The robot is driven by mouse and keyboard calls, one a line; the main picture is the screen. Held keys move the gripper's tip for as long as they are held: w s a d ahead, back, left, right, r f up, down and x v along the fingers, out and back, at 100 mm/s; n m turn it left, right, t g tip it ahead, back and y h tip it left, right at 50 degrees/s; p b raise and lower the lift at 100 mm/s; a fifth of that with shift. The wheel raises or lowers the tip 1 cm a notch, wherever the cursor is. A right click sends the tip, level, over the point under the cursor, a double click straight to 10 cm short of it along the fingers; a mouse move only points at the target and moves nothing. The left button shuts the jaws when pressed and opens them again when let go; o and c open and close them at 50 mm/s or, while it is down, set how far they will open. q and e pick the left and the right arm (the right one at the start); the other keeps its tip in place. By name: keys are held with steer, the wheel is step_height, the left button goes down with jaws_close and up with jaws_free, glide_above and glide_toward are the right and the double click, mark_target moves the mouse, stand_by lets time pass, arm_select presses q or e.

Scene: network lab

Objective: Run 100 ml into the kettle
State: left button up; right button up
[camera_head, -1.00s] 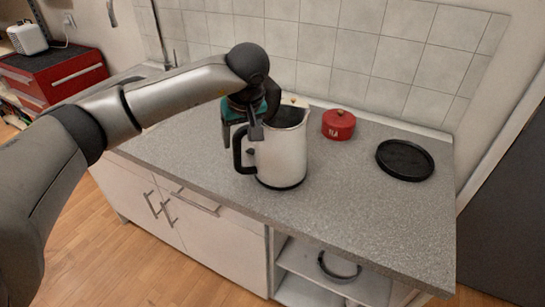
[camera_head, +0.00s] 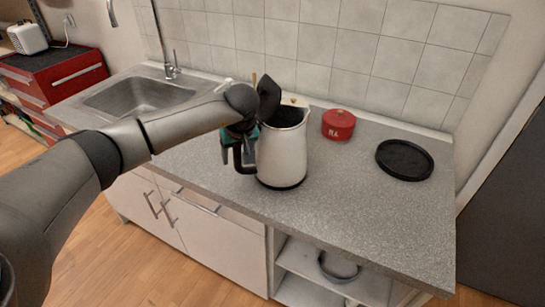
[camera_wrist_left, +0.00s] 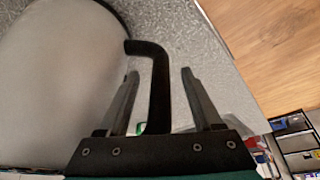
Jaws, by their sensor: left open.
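The kettle (camera_head: 283,155) is white with a black base and black handle. It stands upright on the grey counter, and its black lid (camera_head: 269,97) stands raised. My left gripper (camera_head: 243,148) is at the handle on the kettle's left side. In the left wrist view the open fingers (camera_wrist_left: 159,88) are on either side of the black handle (camera_wrist_left: 160,75), with gaps visible between them and it. The kettle body (camera_wrist_left: 60,75) fills the left of that view. The sink (camera_head: 138,96) with its tap (camera_head: 171,65) is at the back left. My right gripper is not seen.
A red canister (camera_head: 338,124) stands right of the kettle, and a round black tray (camera_head: 404,159) lies farther right. The counter (camera_head: 350,215) is clear in front. A bowl (camera_head: 338,266) sits on the open shelf below. A tiled wall (camera_head: 350,55) is behind.

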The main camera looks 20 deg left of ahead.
arm_select(q)
jaws_close()
stand_by(0.4)
steer(key=shift+w+r, duration=0.15)
steer(key=shift+r, duration=0.05)
stand_by(0.7)
